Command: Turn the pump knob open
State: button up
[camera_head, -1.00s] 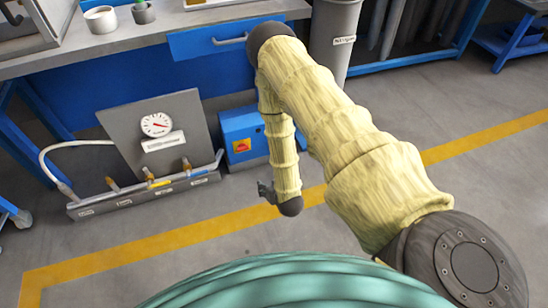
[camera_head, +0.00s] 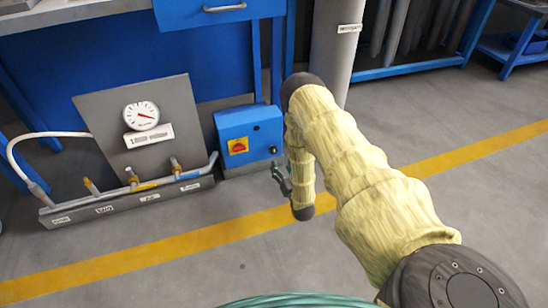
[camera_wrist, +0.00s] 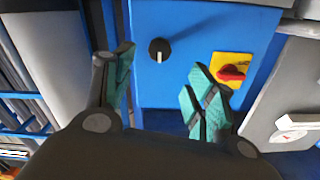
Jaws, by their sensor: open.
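A blue box (camera_head: 250,126) stands on the floor under the workbench. Its front carries a round black knob (camera_head: 273,150) and a red knob (camera_wrist: 232,72) on a yellow plate (camera_head: 238,146). In the wrist view the black knob (camera_wrist: 159,50) has a white mark pointing down in the picture. Neither knob shows a label I can read as pump. My gripper (camera_head: 282,177) is open and empty, in front of the box's right side. In the wrist view its teal-padded fingers (camera_wrist: 160,68) spread with the black knob between them in the picture; I see no contact.
A grey panel with a dial gauge (camera_head: 141,115) and a pipe with several small valves (camera_head: 150,184) stands left of the box. A grey cylinder (camera_head: 336,45) stands behind my arm. The floor is clear, with a yellow line (camera_head: 150,255).

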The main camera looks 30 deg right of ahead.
aim_at(275, 152)
jog(key=b+x, duration=0.4)
jog(key=x, duration=0.5)
jog(key=shift+w+d+f, duration=0.1)
jog(key=shift+w+d, duration=0.05)
jog(key=shift+b+x, duration=0.45)
jog(key=shift+x, duration=0.35)
jog(key=c, duration=1)
